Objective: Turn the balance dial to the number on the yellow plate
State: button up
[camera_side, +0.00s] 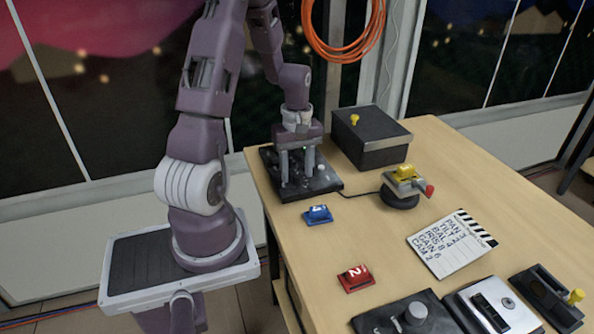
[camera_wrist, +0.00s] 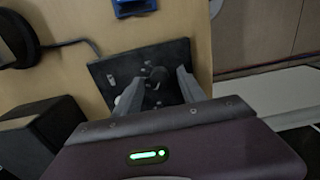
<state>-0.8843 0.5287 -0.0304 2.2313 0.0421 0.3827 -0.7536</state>
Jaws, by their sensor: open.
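My gripper (camera_side: 298,168) points down over a dark control panel (camera_side: 325,184) at the back left of the table. Its fingers are open and apart, low over the panel. In the wrist view, a dark round knob (camera_wrist: 158,75) shows between the fingers (camera_wrist: 160,90); contact cannot be told. The knob's pointer and any scale numbers are too small or hidden to read. A small yellow block-like plate (camera_side: 405,171) sits on top of a round black device (camera_side: 400,198); no number on it is readable. I see no label naming the balance dial.
A black box (camera_side: 370,138) stands close behind the panel. A blue plate (camera_side: 318,214), a red plate marked 2 (camera_side: 356,278) and a handwritten clapperboard (camera_side: 452,245) lie on the table. Another knob panel (camera_side: 410,316) and switch units (camera_side: 492,305) line the front. Mid-table is mostly clear.

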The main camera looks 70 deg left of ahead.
jog(key=shift+f, duration=0.2)
grip_shut()
jog(key=shift+m, duration=0.3)
jog(key=m, duration=0.5)
jog(key=shift+m, duration=0.4)
jog(key=m, duration=0.5)
jog(key=shift+m, duration=0.3)
